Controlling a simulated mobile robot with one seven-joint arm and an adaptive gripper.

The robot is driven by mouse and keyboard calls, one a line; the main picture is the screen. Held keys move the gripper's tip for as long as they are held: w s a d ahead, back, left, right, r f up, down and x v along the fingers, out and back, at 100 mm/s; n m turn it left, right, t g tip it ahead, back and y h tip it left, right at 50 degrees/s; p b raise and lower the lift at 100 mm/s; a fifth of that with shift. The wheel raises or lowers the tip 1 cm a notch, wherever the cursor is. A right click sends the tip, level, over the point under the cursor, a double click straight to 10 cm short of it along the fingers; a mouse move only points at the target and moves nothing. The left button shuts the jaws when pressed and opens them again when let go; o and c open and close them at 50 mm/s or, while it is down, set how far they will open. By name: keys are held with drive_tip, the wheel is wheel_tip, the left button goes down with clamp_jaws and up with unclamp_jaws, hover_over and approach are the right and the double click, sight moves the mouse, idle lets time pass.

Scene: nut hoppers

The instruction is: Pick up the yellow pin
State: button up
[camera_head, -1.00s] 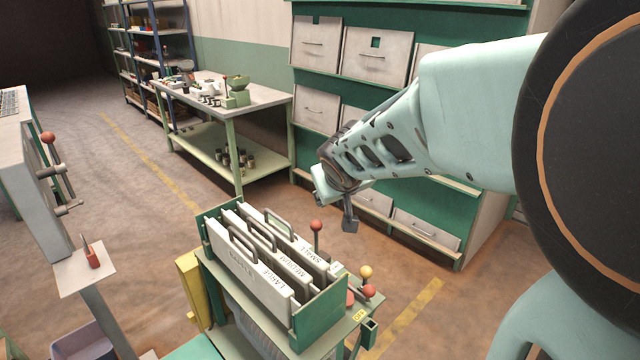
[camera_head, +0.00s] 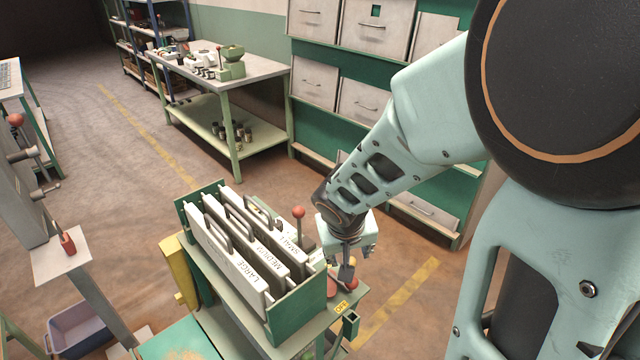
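My gripper (camera_head: 347,272) points down over the right end of the hopper stand (camera_head: 345,302), close to the red knobs (camera_head: 351,285). The fingers are small and partly overlap the knobs, so I cannot tell whether they are open, shut or touching the pin.
The hopper box (camera_head: 298,312) holds upright panels marked LARGE, MEDIUM and SMALL. A red-topped lever (camera_head: 298,212) rises just left of my gripper. A green square tube (camera_head: 351,325) sticks up at the stand's front right corner. Grey drawers (camera_head: 363,102) stand behind my arm.

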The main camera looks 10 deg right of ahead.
drive_tip(key=b+x, duration=0.1)
drive_tip(key=x, duration=0.4)
drive_tip(key=shift+s+a+f+b, duration=0.1)
drive_tip(key=shift+s+b, duration=0.05)
drive_tip(key=shift+b, duration=0.25)
drive_tip(key=shift+w+f, duration=0.25)
drive_tip(key=shift+f, duration=0.1)
drive_tip(key=shift+r, duration=0.1)
clamp_jaws()
